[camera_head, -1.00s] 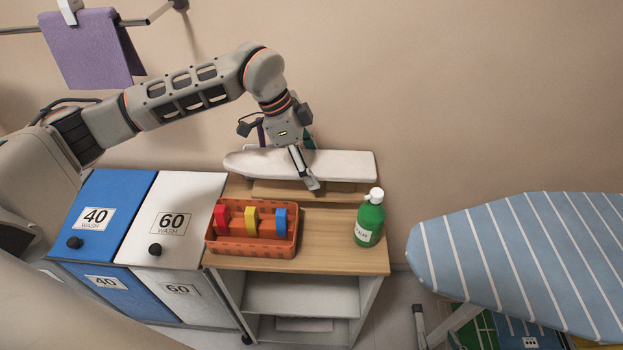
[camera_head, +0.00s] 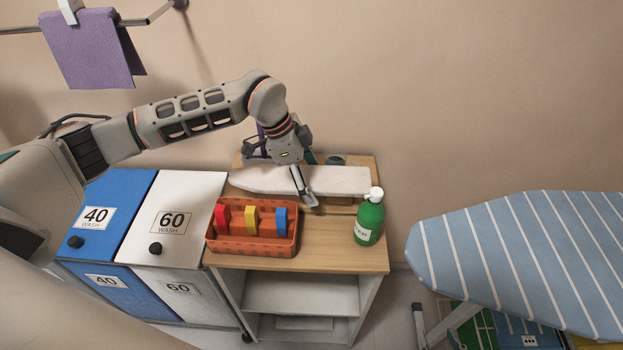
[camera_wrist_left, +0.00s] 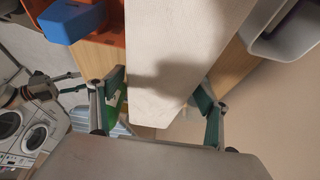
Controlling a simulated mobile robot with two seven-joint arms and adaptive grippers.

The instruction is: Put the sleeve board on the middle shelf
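The sleeve board (camera_head: 340,181) is a long, pale padded board with a tapered end, held level above the back of the wooden cart top. My left gripper (camera_head: 306,182) has one finger in front of the board and one behind it, and appears shut across its width. In the left wrist view the board (camera_wrist_left: 170,55) runs between the two green-padded fingers (camera_wrist_left: 162,108). The cart's middle shelf (camera_head: 300,293) is white and looks empty below the wooden top (camera_head: 335,255).
An orange basket (camera_head: 250,247) with coloured blocks and a green bottle (camera_head: 369,218) stand on the cart top, close in front of the board. Blue and white hampers (camera_head: 190,195) stand left; a striped ironing board (camera_head: 520,250) is at right. The cart's front is open.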

